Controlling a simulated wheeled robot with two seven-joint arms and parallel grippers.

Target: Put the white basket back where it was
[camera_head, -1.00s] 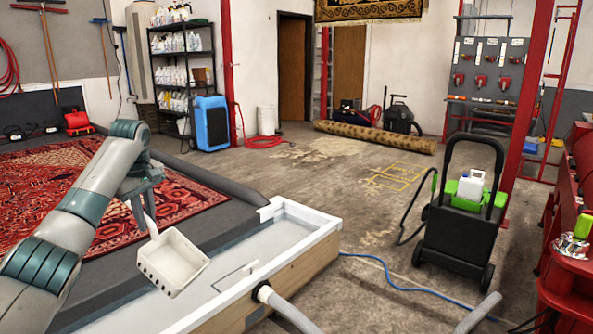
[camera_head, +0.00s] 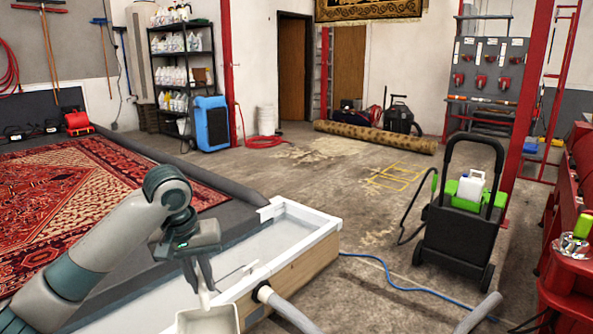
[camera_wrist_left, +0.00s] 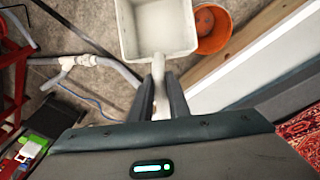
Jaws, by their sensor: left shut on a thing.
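The white basket (camera_head: 207,320) hangs below my left gripper (camera_head: 200,284) at the bottom of the head view, partly cut off by the frame edge. My left gripper is shut on its white handle. In the left wrist view the basket (camera_wrist_left: 157,28) is open-topped and empty inside, with its handle between the fingers (camera_wrist_left: 158,92). In the head view it hangs in front of the long white-rimmed trough (camera_head: 299,211). My right gripper is not in view.
An orange bucket (camera_wrist_left: 212,28) stands on the floor beside the basket in the left wrist view. A grey hose (camera_head: 288,308) leaves the trough's wooden side. A black cart (camera_head: 458,230) stands at right. Red patterned rugs (camera_head: 75,190) lie at left. Middle floor is open.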

